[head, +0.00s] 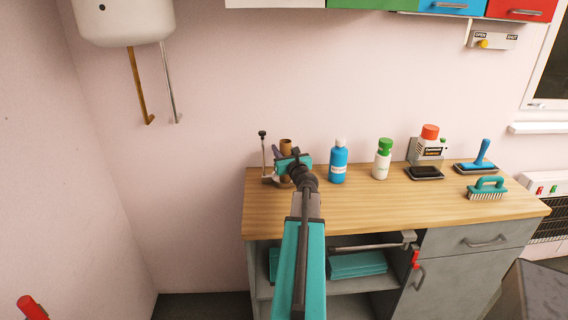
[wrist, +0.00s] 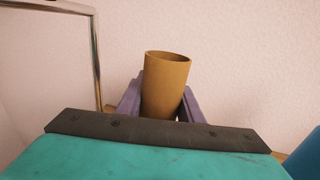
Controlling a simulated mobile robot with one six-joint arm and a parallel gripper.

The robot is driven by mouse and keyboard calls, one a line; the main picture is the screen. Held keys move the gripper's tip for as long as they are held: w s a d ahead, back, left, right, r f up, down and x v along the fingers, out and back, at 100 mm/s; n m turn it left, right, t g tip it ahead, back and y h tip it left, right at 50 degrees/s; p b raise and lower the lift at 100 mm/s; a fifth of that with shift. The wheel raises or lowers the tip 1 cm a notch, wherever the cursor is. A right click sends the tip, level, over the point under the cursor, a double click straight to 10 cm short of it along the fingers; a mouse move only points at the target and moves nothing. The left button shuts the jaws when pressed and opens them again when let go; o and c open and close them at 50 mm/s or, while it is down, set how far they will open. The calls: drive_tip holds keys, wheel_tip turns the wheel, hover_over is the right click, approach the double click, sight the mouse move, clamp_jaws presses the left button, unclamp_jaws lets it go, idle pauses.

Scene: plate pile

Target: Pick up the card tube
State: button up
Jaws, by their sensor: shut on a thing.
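The card tube (head: 286,144) is a brown, open-topped cylinder near the left end of the wooden counter in the head view. In the wrist view the card tube (wrist: 167,82) stands nearly upright, tilted slightly, between two purple fingers. My gripper (wrist: 160,100) is shut on it, one finger on each side. In the head view my gripper (head: 285,175) is mostly hidden behind my teal arm. The tube's lower end is hidden, so I cannot tell whether it touches the counter.
A metal stand (head: 264,155) is close on the left of the tube. A blue bottle (head: 338,163), a white bottle with green cap (head: 382,162) and a red-topped device (head: 428,145) stand to the right. A teal brush (head: 487,188) lies at the right of the wooden counter (head: 400,212).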

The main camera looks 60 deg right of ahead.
drive_tip(key=r, duration=0.3)
drive_tip(key=shift+s+a+r, duration=0.15)
drive_tip(key=shift+s+r, duration=0.1)
drive_tip(key=shift+s, duration=0.1)
drive_tip(key=b, duration=0.7)
approach(283, 141)
drive_tip(key=d, duration=0.1)
drive_tip(key=s+d, duration=0.1)
drive_tip(key=s+d+f, duration=0.1)
drive_tip(key=d, duration=0.1)
drive_tip(key=shift+s, duration=0.15)
drive_tip(key=b, duration=0.3)
drive_tip(key=shift+s+a+r+b, duration=0.15)
drive_tip(key=shift+s+b, duration=0.15)
drive_tip(key=b, duration=0.3)
drive_tip(key=s+b, duration=0.1)
drive_tip(key=b, duration=0.2)
drive_tip(key=shift+s+a+r, duration=0.15)
drive_tip(key=shift+s+a, duration=0.1)
drive_tip(key=shift+a, duration=0.1)
drive_tip(key=shift+r, duration=0.1)
